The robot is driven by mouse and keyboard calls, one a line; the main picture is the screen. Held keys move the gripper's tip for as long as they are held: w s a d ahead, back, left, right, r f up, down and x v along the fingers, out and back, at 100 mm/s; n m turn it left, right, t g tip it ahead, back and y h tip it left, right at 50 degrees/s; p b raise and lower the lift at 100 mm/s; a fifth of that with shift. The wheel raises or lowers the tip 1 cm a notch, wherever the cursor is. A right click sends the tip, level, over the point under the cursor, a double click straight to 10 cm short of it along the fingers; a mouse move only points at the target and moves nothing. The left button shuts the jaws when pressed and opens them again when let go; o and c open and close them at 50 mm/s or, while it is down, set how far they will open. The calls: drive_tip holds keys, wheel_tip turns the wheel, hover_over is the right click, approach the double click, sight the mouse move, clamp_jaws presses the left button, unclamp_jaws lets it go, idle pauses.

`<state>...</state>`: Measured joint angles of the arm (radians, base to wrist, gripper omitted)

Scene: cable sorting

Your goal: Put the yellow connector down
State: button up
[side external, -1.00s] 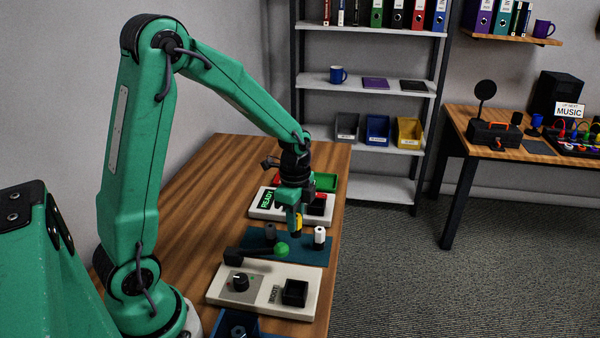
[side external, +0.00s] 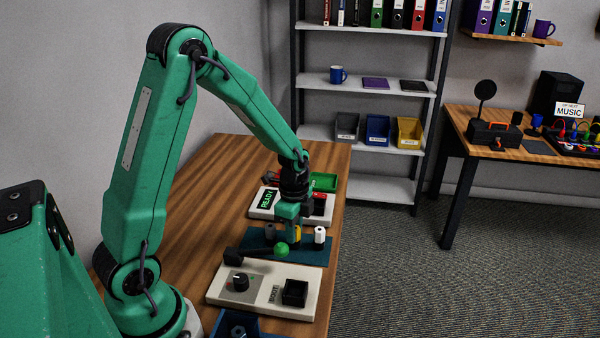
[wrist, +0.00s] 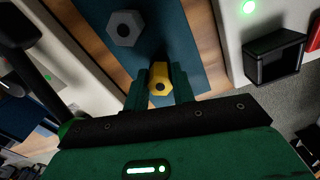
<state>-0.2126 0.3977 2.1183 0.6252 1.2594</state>
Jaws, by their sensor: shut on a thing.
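The yellow connector (side external: 297,232) is upright between the fingers of my gripper (side external: 290,229), low over the blue mat (side external: 312,256). In the wrist view the yellow connector (wrist: 159,85) shows its top with a dark hole, and my gripper (wrist: 161,75) has a finger on each side of it. I cannot tell whether its base touches the mat. A grey connector (side external: 270,232) stands to its left on the mat, and a white connector (side external: 319,236) to its right. The grey connector (wrist: 126,28) also shows in the wrist view.
A lever with a green knob (side external: 281,249) reaches in front of the mat. A pale panel with a dial and black socket (side external: 265,289) lies nearer. Behind the mat are a panel with a READY display (side external: 265,200) and a green bin (side external: 324,182). The table's left side is clear.

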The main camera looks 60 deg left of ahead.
drive_tip(key=shift+f, duration=0.1)
drive_tip(key=o, duration=1)
wheel_tip(320, 180, up, 12)
idle(0.4)
idle(0.5)
